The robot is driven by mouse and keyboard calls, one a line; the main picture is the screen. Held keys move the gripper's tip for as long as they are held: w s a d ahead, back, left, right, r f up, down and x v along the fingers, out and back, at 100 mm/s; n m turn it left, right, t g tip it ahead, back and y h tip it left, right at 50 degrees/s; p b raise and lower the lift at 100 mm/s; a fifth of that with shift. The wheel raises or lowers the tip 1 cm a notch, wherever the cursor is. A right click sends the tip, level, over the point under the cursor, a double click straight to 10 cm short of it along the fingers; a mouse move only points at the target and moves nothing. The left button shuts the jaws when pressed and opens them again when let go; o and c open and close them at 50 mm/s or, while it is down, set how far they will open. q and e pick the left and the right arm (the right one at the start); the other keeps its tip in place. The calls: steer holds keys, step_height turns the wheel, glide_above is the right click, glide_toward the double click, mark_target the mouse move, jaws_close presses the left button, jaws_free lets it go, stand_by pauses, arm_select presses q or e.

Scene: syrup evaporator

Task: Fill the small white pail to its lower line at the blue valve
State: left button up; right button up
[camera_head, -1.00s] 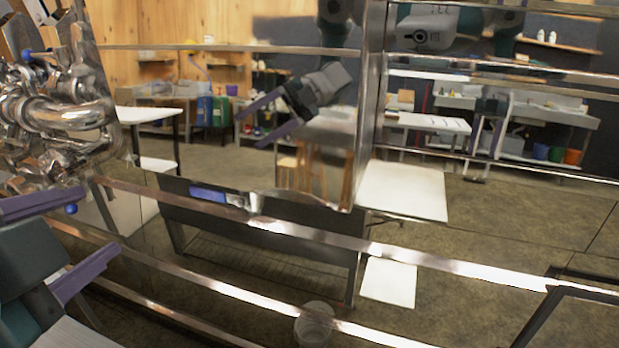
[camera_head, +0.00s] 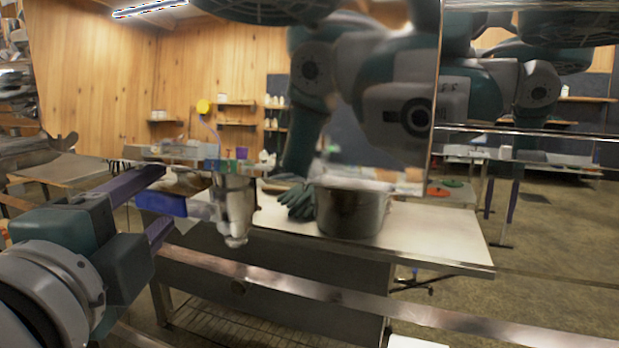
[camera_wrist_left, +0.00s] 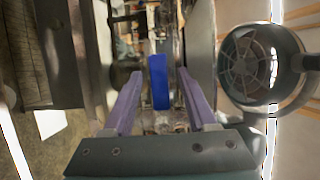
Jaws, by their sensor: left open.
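The blue valve handle (camera_head: 162,203) is at the left in the head view, beside a shiny steel valve body and spout (camera_head: 236,208). My left gripper (camera_head: 164,201) is open, with one purple finger above the handle and one below. In the left wrist view the blue handle (camera_wrist_left: 158,82) stands between the two open fingers of my left gripper (camera_wrist_left: 159,90). I cannot tell whether either finger touches it. The small white pail does not show in either view now. My right gripper is not directly in view.
Mirror-like steel shows my arms' reflections. A steel pot (camera_head: 351,208) and dark green gloves (camera_head: 299,201) show on a pale tabletop (camera_head: 440,236); I cannot tell whether these are reflected. A steel rail (camera_head: 300,287) crosses the front. A round fan-like part (camera_wrist_left: 257,64) shows in the left wrist view.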

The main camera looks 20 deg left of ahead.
mark_target(159, 200)
arm_select(q)
steer(key=shift+x, duration=2.2)
jaws_close()
